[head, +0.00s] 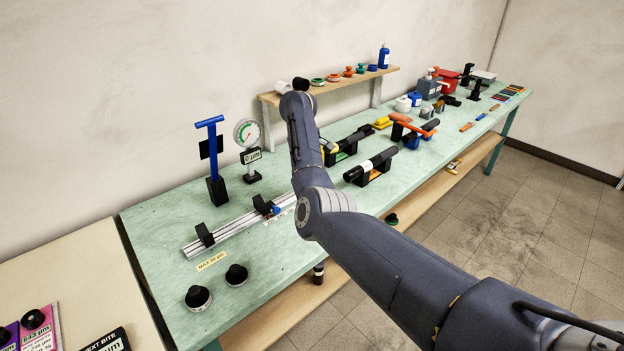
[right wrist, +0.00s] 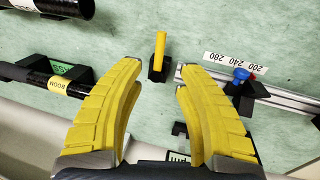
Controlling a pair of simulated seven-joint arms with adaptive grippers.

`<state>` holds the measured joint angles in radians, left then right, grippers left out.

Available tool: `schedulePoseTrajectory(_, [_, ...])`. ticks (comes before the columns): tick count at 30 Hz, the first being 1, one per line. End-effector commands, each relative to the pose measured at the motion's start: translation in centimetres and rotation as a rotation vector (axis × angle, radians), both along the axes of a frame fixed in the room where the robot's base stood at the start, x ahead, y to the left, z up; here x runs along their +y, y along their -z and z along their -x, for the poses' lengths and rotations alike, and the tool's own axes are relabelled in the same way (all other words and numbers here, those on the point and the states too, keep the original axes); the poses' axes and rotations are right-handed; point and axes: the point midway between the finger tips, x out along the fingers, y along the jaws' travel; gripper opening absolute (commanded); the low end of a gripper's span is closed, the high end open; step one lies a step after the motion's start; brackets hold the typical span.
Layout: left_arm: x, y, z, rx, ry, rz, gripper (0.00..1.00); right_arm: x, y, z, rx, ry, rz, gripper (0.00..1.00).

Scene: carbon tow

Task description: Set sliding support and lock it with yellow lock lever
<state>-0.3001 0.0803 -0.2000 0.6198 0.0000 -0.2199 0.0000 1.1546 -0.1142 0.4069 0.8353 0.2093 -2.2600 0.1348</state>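The aluminium rail (head: 232,228) lies on the green bench with two black supports on it, a near-left one (head: 204,235) and a far one (head: 262,205). Beside the far support is a small blue part. In the right wrist view the rail (right wrist: 290,100) carries a black support (right wrist: 247,92) with a blue knob (right wrist: 241,74). A yellow lever (right wrist: 160,50) stands on a black block apart from the rail, ahead of and between my right fingertips. My right gripper (right wrist: 157,68) is open and empty. The head view hides its fingers behind my arm. My left gripper is out of view.
A black tube labelled BOOM (right wrist: 45,82) lies left of my right fingers. A blue T-handle stand (head: 213,150) and a dial gauge (head: 247,135) stand behind the rail. Two black knobs (head: 237,274) sit at the bench's near end.

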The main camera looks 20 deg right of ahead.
Motion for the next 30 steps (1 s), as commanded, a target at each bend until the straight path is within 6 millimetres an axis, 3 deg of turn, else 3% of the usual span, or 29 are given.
schedulePoseTrajectory(3, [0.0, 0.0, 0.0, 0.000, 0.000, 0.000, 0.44, 0.3, -1.6, 0.1, -0.002, 0.000, -0.001, 0.36])
schedulePoseTrajectory(10, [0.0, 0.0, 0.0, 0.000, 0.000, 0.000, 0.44, 0.6, -3.1, 0.2, 0.001, -0.001, 0.000, 0.36])
schedulePoseTrajectory(26, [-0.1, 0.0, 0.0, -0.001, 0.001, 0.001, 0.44, 0.6, -3.3, 0.2, 0.000, 0.001, 0.000, 0.36])
schedulePoseTrajectory(30, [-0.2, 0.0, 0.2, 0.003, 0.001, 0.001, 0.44, 0.2, -3.2, -0.8, -0.048, 0.027, -0.034, 0.36])
